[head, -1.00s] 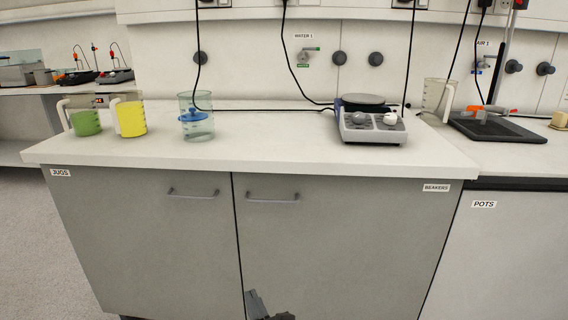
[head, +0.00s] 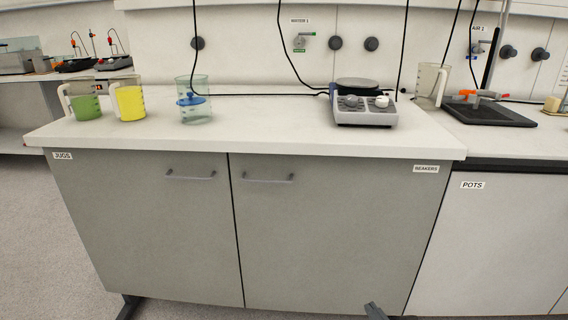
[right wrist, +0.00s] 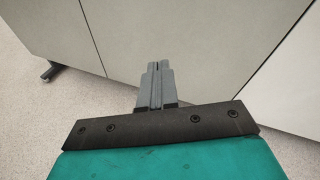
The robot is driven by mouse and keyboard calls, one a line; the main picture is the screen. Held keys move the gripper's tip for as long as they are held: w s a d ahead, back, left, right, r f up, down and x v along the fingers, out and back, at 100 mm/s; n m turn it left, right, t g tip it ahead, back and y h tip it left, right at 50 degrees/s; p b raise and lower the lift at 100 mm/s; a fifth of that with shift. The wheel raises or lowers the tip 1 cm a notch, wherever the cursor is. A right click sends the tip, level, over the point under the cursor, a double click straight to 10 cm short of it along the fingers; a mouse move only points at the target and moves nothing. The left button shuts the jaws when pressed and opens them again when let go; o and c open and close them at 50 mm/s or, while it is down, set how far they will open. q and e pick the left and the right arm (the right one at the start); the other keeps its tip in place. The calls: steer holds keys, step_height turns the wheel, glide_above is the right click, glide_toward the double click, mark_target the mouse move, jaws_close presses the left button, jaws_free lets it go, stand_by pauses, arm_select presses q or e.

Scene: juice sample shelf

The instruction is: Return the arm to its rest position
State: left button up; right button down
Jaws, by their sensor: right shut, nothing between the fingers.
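My right gripper (head: 376,311) shows only as a dark tip at the bottom edge of the head view, low in front of the cabinet. In the right wrist view the right gripper (right wrist: 157,68) has its two grey fingers together with nothing between them. It points toward the grey cabinet doors (right wrist: 190,40) and appears apart from them. My left gripper is not in view.
The white counter (head: 270,130) holds a green-filled jug (head: 87,107), a yellow-filled jug (head: 129,104), a beaker with a blue object (head: 194,101) and a hotplate (head: 362,105). An empty jug (head: 430,86) stands at right. Floor (head: 60,235) is clear at left.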

steer(key=s+d+m+g+h, duration=0.1)
steer(key=s+d+m+g, duration=0.15)
steer(key=s+m, duration=1)
steer(key=s+d+m+g, duration=0.25)
steer(key=s+m, duration=0.25)
steer(key=m, duration=1.5)
steer(key=w+a+m+t, duration=0.1)
steer(key=a+m, duration=0.6)
steer(key=a, duration=0.3)
arm_select(q)
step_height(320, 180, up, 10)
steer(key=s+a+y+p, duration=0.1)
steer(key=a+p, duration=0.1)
steer(key=p, duration=1.2)
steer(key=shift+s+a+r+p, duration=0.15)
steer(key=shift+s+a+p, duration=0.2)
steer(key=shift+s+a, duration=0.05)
arm_select(e)
step_height(320, 180, up, 11)
steer(key=s+d, duration=0.1)
steer(key=d, duration=0.2)
steer(key=shift+s+n, duration=0.2)
steer(key=shift+n, duration=0.15)
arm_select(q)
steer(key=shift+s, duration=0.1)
arm_select(e)
steer(key=shift+f, duration=0.1)
